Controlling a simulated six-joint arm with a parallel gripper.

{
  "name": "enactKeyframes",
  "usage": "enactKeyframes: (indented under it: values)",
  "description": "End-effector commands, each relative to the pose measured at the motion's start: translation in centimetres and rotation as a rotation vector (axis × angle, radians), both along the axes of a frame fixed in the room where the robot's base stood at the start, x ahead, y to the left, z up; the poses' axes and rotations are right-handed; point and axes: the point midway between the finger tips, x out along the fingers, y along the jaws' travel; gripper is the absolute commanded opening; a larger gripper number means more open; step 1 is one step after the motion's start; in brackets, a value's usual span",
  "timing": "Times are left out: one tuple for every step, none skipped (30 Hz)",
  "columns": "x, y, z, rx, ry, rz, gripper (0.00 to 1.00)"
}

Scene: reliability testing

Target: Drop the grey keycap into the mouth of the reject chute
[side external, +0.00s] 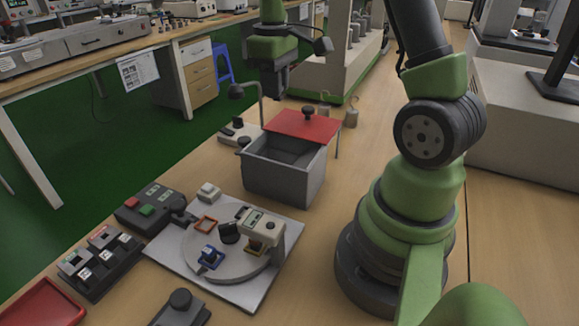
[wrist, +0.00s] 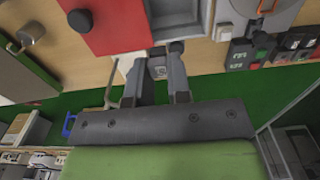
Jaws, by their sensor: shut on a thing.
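My gripper (side external: 280,92) hangs above and behind a grey open-topped bin (side external: 272,178) in the side view.
A turntable plate (side external: 195,263) with small coloured frames and a gauge stands in front of the bin. A button box (side external: 150,207), a switch tray (side external: 100,262) and a red tray (side external: 42,305) lie left. A thin bent post (side external: 259,103) rises beside the bin, near my gripper.

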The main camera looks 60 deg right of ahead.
Motion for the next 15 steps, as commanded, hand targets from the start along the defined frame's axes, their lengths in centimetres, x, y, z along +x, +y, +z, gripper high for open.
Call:
enactKeyframes:
  values:
    - [-0.1, 0.1, -0.7, 0.002, 0.005, 0.000, 0.00]
    - [-0.1, 0.1, -1.1, 0.002, 0.005, 0.000, 0.00]
    - [-0.1, 0.1, -1.6, 0.002, 0.004, 0.000, 0.00]
    - [-0.1, 0.1, -2.0, 0.002, 0.004, 0.000, 0.00]
    - [-0.1, 0.1, -2.3, 0.002, 0.004, 0.000, 0.00]
    - [0.0, 0.1, -2.8, 0.001, 0.004, 0.000, 0.00]
    - [-0.1, 0.1, -3.1, 0.002, 0.004, 0.000, 0.00]
    - [0.0, 0.1, -3.4, 0.001, 0.004, 0.000, 0.00]
    - [0.0, 0.1, -3.7, 0.002, 0.004, 0.000, 0.00]
    - [0.0, 0.1, -3.9, 0.001, 0.002, 0.000, 0.00]
    - [0.0, 0.1, -4.1, 0.001, 0.002, 0.000, 0.00]
    - [0.0, 0.1, -4.3, 0.001, 0.001, -0.001, 0.00]
    - [0.0, 0.1, -4.4, 0.001, 0.001, -0.001, 0.00]
    - [0.0, 0.1, -4.5, 0.000, 0.001, -0.001, 0.00]
    - [0.0, 0.1, -4.5, 0.000, 0.001, -0.001, 0.00]
